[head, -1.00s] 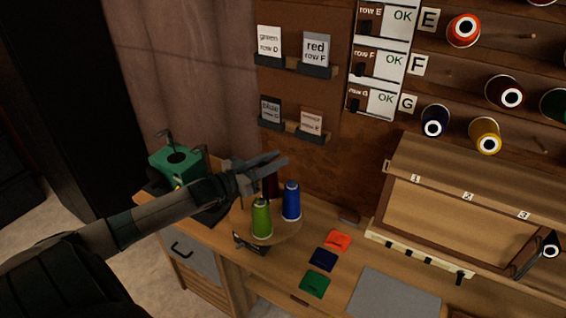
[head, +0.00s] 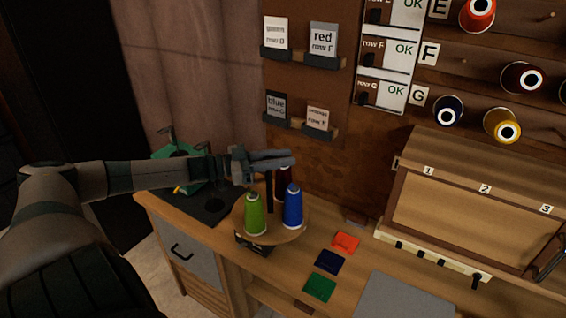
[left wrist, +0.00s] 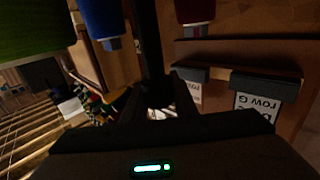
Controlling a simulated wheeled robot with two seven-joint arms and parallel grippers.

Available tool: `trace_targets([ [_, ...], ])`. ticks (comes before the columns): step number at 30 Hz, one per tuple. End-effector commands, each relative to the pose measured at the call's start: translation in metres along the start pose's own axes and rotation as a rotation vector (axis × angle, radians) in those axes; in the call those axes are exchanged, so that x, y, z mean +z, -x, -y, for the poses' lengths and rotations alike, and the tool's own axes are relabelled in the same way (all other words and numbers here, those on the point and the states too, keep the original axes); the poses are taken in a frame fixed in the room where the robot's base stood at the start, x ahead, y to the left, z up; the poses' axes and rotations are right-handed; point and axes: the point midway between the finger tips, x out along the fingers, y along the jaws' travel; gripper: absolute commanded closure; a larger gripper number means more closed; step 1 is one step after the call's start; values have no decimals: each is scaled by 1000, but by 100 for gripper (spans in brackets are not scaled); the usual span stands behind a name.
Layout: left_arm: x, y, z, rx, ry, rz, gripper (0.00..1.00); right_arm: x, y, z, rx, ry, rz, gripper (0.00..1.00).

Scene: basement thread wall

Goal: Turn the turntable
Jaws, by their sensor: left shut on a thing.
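The turntable (head: 277,236) is a round wooden plate on the bench, with a dark upright post (head: 269,195) rising from it. A green spool (head: 254,214), a blue spool (head: 292,206) and a dark red spool (head: 284,182) stand around the post. My left gripper (head: 280,160) is above the plate, shut on the upper part of the post. In the left wrist view the post (left wrist: 148,40) runs to between the fingers, with the green spool (left wrist: 35,30), blue spool (left wrist: 103,18) and red spool (left wrist: 192,12) around it. My right gripper is not in view.
A green machine (head: 178,152) stands behind my left forearm. Orange (head: 345,243), navy (head: 328,262) and green (head: 320,287) patches lie right of the turntable, near a grey mat (head: 405,298). A wooden box with numbered labels (head: 484,189) stands at the right.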

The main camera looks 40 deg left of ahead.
Motion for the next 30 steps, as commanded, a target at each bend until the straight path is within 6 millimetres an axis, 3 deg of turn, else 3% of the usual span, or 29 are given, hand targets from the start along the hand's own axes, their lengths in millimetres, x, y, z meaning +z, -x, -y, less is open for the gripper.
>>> trace_targets([
  [14,-1,0,0,11,-1,-1,100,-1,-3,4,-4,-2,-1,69],
  [15,-1,0,0,11,-1,-1,72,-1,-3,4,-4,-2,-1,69],
  [17,-1,0,0,11,-1,-1,58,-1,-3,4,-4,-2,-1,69],
  [30,0,2,0,11,1,1,56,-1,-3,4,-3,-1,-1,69],
])
